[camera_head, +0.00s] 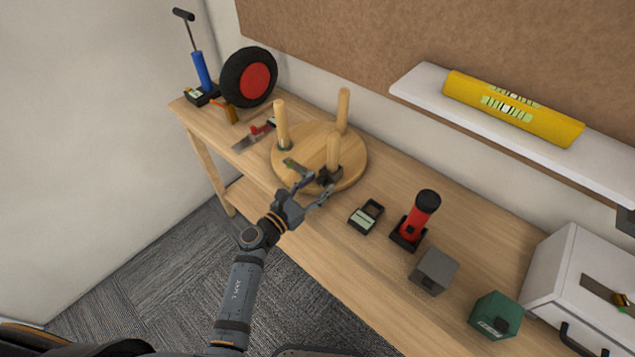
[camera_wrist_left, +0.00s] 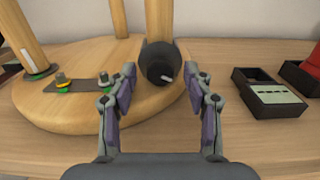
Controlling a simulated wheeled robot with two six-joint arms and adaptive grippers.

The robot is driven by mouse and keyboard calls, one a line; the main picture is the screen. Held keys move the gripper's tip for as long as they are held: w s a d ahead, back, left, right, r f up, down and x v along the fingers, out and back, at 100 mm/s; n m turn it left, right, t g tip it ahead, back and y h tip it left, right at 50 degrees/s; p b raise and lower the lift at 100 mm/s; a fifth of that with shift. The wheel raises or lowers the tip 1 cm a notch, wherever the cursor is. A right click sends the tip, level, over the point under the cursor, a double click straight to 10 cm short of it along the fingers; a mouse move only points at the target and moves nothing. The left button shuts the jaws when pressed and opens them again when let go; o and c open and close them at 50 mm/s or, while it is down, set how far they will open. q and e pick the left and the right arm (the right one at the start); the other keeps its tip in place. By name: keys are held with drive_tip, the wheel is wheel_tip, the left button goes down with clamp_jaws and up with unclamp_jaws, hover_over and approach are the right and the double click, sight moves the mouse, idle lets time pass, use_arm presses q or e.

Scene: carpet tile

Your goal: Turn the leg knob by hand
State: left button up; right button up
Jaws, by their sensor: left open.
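A round wooden stool top (camera_head: 295,166) lies on the bench with wooden legs (camera_head: 282,125) standing up from it. A dark knob (camera_head: 329,176) sits at the foot of the nearest leg (camera_head: 333,152). In the left wrist view the black knob (camera_wrist_left: 158,62) is a rounded cup shape with a small pale pin, in front of the leg (camera_wrist_left: 159,20). My left gripper (camera_head: 313,184) is open, with a finger on either side of the knob; it also shows in the left wrist view (camera_wrist_left: 159,72). I cannot tell whether either finger touches the knob. My right gripper is out of view.
A metal strip with two fasteners (camera_wrist_left: 85,88) lies on the stool top, left of the gripper. Bare bench (camera_head: 335,226) lies in front.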

use_arm(q)
drive_tip(key=shift+w+d, duration=0.15)
drive_tip(key=shift+w, duration=0.05)
drive_tip(key=shift+c, duration=0.2)
clamp_jaws()
drive_tip(key=shift+r+n+p, duration=0.15)
drive_tip(key=shift+n+p, duration=0.4)
drive_tip(key=shift+n, duration=0.05)
drive_tip(key=shift+o, duration=0.2)
unclamp_jaws()
drive_tip(key=v, duration=1.2)
